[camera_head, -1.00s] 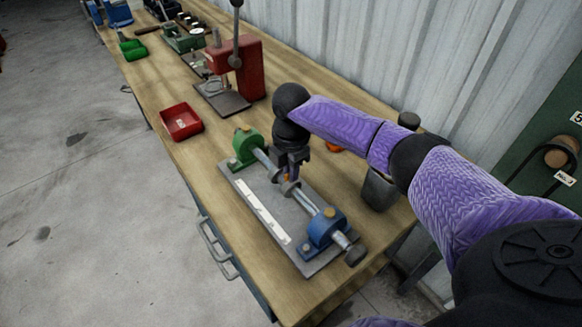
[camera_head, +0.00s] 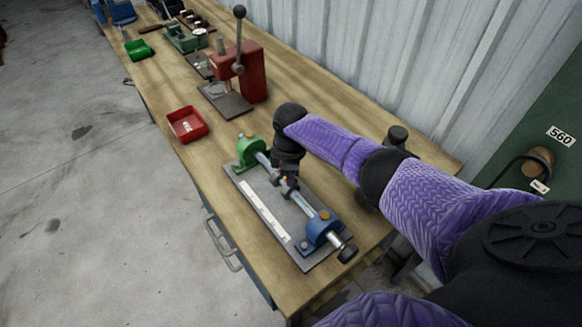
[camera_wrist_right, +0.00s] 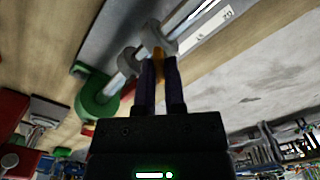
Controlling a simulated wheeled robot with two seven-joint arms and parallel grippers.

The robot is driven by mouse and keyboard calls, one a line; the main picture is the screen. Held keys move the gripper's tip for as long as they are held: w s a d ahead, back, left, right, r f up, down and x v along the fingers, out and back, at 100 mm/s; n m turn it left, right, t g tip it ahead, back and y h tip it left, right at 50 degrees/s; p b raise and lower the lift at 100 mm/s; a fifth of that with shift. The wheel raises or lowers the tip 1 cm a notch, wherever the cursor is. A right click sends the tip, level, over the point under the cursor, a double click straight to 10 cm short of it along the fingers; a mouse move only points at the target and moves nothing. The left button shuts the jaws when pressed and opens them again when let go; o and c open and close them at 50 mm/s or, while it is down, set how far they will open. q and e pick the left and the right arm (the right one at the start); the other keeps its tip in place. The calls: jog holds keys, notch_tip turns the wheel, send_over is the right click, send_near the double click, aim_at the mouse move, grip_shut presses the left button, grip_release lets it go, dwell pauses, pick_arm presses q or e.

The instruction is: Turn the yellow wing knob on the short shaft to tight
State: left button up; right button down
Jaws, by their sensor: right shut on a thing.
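My right gripper (camera_head: 288,183) reaches down onto the shaft (camera_head: 305,205) of a small fixture on the bench. In the right wrist view its two dark fingers (camera_wrist_right: 159,68) are shut on the yellow wing knob (camera_wrist_right: 158,54), which stands on a grey collar (camera_wrist_right: 161,38) around the shaft. The fingers hide most of the knob. The shaft runs between a green block (camera_head: 251,152) and a blue block (camera_head: 320,230) on a grey base plate (camera_head: 270,200). I cannot read the knob's tightness. My left gripper is not in view.
A red tray (camera_head: 187,125) and a red press (camera_head: 245,75) with an upright lever stand farther along the wooden bench. A white scale strip (camera_head: 263,210) lies along the plate. A corrugated wall (camera_head: 380,60) borders the bench on the right.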

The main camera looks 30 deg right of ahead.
jog(key=m+p, duration=0.2)
jog(key=m, duration=0.2)
jog(key=shift+r+m, duration=0.1)
jog(key=shift+m, duration=0.2)
jog(key=shift+m+p, duration=0.35)
jog(key=shift+m, duration=0.85)
jog(key=shift+m+p, duration=0.3)
jog(key=shift+m, duration=1.1)
jog(key=c, duration=0.7)
grip_release()
notch_tip(320, 180, up, 10)
jog(key=p, duration=0.5)
